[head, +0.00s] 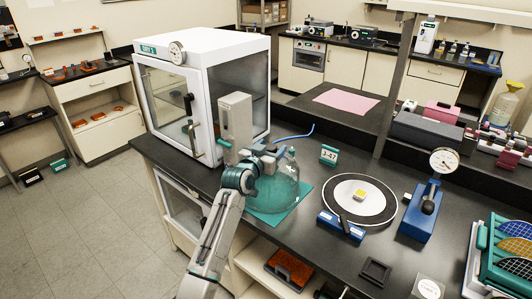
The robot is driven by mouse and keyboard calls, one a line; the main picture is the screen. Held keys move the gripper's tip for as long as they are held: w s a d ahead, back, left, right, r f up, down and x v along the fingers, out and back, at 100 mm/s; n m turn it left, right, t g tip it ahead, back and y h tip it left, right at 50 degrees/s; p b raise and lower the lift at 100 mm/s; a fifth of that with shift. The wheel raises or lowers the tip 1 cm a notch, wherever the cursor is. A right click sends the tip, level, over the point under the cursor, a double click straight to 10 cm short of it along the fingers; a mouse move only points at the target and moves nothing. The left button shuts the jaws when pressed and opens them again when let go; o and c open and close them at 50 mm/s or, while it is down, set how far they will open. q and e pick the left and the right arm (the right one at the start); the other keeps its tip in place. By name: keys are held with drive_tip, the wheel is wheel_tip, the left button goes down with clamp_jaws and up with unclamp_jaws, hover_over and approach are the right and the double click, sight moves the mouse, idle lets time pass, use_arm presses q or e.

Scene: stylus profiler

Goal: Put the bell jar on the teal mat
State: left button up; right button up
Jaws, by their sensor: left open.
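The bell jar (283,183) is a clear glass dome. It stands upright and appears to rest on the teal mat (268,221), whose edges show in front of it and to its right. My left gripper (272,158) is open at the top of the jar. The gripper and arm hide the jar's knob and part of its left side, so I cannot tell whether the fingers touch it. My right gripper is not in view.
A white glass-doored cabinet (205,48) stands close behind and left of my left arm. Right of the mat are a J-47 sign (329,155), a round white plate with a black rim (345,189) and a blue gauge stand (420,212).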

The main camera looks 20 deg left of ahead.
use_arm(q)
drive_tip(key=s+a+b, duration=0.1)
drive_tip(key=s+b, duration=0.2)
drive_tip(key=s, duration=0.9)
drive_tip(key=shift+a+r, duration=0.4)
drive_tip(key=shift+w, duration=0.1)
